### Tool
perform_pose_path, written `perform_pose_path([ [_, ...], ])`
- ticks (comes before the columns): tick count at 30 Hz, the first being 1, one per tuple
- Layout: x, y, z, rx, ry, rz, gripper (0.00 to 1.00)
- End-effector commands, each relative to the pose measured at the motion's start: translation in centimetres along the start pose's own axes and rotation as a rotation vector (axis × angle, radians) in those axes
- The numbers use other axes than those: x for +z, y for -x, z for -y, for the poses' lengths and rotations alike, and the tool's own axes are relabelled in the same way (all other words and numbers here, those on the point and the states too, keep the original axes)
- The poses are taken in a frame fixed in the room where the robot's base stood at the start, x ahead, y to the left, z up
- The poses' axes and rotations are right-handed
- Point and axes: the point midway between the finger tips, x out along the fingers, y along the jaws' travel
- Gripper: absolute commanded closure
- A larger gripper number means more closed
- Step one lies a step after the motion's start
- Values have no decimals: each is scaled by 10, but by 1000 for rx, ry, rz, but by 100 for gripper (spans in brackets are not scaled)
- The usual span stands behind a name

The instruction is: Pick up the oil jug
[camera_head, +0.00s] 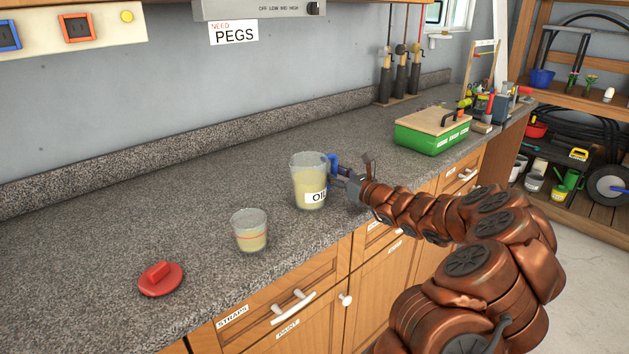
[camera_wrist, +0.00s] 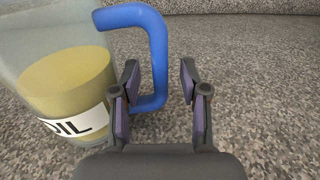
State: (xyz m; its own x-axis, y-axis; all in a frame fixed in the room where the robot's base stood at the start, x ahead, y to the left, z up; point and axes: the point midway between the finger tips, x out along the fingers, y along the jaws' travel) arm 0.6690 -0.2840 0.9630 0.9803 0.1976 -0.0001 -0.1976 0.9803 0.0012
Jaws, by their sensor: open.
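The oil jug (camera_head: 309,180) is a clear container of yellowish oil with a white "OIL" label and a blue handle on its right side. It stands upright on the counter. In the wrist view the jug (camera_wrist: 62,85) fills the left side, and its blue handle (camera_wrist: 158,60) reaches in front of my gripper (camera_wrist: 158,75). The fingers are open, with the lower part of the handle between or just beyond them; I cannot tell the exact depth. In the head view my gripper (camera_head: 345,182) is close to the handle, at the jug's right.
A smaller clear cup (camera_head: 249,231) with yellowish liquid stands left of the jug. A red lid-like object (camera_head: 160,279) lies farther left. A green box (camera_head: 432,136) with a wooden top stands at the right. The speckled counter (camera_head: 215,185) is clear behind the jug.

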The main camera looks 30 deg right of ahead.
Motion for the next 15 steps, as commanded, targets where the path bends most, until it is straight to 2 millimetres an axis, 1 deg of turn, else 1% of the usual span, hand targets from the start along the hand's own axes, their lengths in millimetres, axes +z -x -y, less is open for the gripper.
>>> perform_pose_path([
  [3, 0, -6, -1, 1, 0, 0, 55],
  [10, 0, -7, -1, 1, 0, 0, 55],
  [11, 0, -7, 0, 1, 0, 0, 56],
  [15, 0, -7, 0, 0, 1, 0, 71],
])
